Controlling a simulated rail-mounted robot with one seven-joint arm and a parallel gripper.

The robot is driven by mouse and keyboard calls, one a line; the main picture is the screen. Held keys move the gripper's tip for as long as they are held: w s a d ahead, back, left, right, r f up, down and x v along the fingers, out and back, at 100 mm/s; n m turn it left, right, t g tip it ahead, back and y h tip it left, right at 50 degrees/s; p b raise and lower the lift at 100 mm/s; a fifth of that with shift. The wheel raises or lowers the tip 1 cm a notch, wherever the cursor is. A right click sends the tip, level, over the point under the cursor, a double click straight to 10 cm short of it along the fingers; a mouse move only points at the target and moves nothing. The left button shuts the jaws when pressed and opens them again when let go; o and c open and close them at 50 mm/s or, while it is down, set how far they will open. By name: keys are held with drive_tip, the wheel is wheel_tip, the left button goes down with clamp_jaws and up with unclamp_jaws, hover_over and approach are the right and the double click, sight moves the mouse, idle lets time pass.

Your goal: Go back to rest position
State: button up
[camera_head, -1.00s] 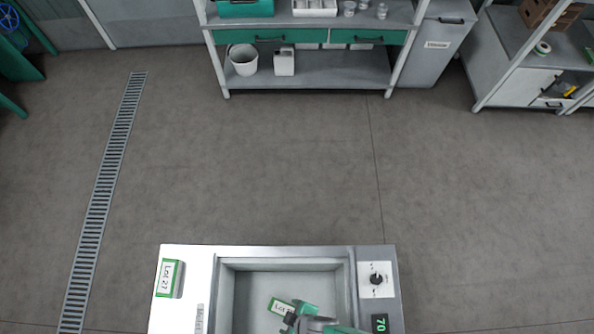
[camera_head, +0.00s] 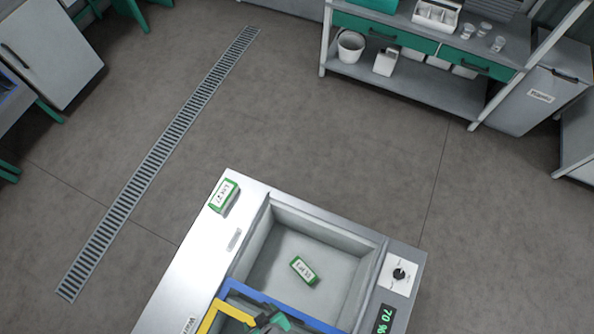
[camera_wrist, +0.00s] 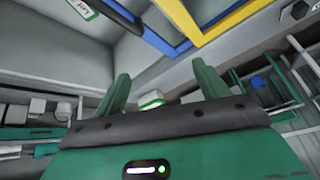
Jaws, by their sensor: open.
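My gripper (camera_head: 266,322) is at the bottom edge of the head view, by the near side of the basin, and only partly in frame. In the wrist view my gripper (camera_wrist: 160,84) shows two green fingers spread apart, with nothing held between them. A green-and-white labelled block (camera_head: 303,270) lies on the floor of the grey basin (camera_head: 335,235), apart from my gripper. A labelled block also shows at the top of the wrist view (camera_wrist: 84,8).
A second block, "Lot 27" (camera_head: 223,195), lies on the metal top (camera_head: 188,270) left of the basin. A blue bar (camera_head: 285,308) and a yellow bar (camera_head: 212,316) stand near my gripper. A knob (camera_head: 399,274) and a display (camera_head: 384,319) are at right. Open floor (camera_head: 320,130) lies beyond.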

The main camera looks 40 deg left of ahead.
drive_tip(key=s+a+m+y+b, duration=0.2)
drive_tip(key=s+a, duration=0.2)
drive_tip(key=a, duration=0.4)
drive_tip(key=w+a+r+m+t+y+b, duration=0.2)
drive_tip(key=a+r+b, duration=0.1)
drive_tip(key=a, duration=0.6)
drive_tip(key=w+a+r+m+t+y+b, duration=0.1)
drive_tip(key=w+a+r+b, duration=0.2)
drive_tip(key=a, duration=0.5)
drive_tip(key=w+a+r+m+t+y+b, duration=0.3)
drive_tip(key=w+r+t+b, duration=0.5)
drive_tip(key=w+r, duration=1.35)
drive_tip(key=w+d+r+m+t+h+b, duration=0.35)
drive_tip(key=w+d+r+t, duration=0.35)
drive_tip(key=w+d+r, duration=0.55)
drive_tip(key=s+d+r+m+t+h+b, duration=0.25)
drive_tip(key=d+r+t+h, duration=0.2)
drive_tip(key=d+r, duration=0.6)
drive_tip(key=s+d+r+m+t+h+b, duration=0.25)
drive_tip(key=d+r+h, duration=0.4)
drive_tip(key=d, duration=0.65)
wheel_tip(320, 180, up, 40)
drive_tip(key=y+p, duration=0.1)
drive_tip(key=p, duration=3.6)
drive_tip(key=shift+p, duration=0.4)
